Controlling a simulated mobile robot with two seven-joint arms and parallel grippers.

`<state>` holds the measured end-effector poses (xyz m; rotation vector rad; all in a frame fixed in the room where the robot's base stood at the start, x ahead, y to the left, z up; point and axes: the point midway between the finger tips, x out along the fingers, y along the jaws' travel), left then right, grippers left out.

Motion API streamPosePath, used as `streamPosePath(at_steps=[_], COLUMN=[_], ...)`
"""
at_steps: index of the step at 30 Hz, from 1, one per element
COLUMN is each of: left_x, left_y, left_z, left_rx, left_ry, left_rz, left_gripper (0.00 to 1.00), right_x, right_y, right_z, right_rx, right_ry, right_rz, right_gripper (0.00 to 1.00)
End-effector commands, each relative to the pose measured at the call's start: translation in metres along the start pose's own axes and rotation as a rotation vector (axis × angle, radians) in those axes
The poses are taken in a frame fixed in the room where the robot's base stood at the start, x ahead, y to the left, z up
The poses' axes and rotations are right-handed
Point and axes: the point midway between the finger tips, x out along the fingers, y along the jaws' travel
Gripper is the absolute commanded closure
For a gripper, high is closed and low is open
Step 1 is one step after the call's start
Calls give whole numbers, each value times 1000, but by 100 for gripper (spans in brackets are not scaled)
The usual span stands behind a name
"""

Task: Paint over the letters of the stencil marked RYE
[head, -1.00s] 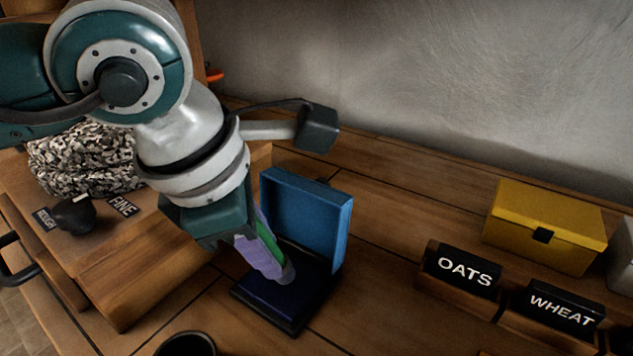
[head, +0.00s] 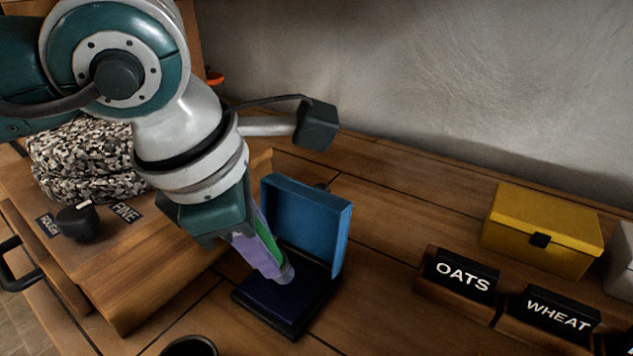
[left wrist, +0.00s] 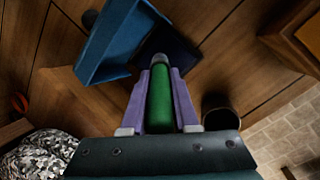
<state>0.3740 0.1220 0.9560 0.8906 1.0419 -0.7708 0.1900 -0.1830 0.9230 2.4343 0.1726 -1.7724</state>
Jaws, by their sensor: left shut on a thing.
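My left gripper (head: 266,258) is shut on a green stick-like tool (head: 265,238) with a grey tip. The tool also shows between the purple fingers in the left wrist view (left wrist: 160,100). Its tip points down at the dark blue pad (head: 262,300) of an open box with a raised blue lid (head: 305,225). The tip looks to be on or just above the pad; I cannot tell if it touches. No stencil marked RYE is legible in either view. My right gripper is not in view.
Black plates marked OATS (head: 465,276) and WHEAT (head: 558,314) stand in wooden holders at right, before a yellow box (head: 545,228). A black cup (head: 190,346) stands at the front. A black knob (head: 78,222) and a speckled bundle (head: 85,160) are at left.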

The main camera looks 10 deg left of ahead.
Motion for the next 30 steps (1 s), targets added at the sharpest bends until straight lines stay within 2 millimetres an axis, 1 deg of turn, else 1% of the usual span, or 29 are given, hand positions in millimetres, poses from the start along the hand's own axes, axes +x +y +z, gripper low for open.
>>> streamPosePath(at_steps=[1,3,18,30], left_x=[-9,-15,-54,-54], left_y=[3,4,15,14], left_z=[2,4,15,15], left_rx=[0,1,0,0], left_ry=[-1,-2,-4,-4], left_rz=[2,2,3,2], left_gripper=[100,100,100,100], right_x=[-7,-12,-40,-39], right_y=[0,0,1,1], right_z=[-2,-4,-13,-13], right_rx=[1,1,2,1], right_ry=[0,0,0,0], right_rz=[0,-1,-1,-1], right_gripper=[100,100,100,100])
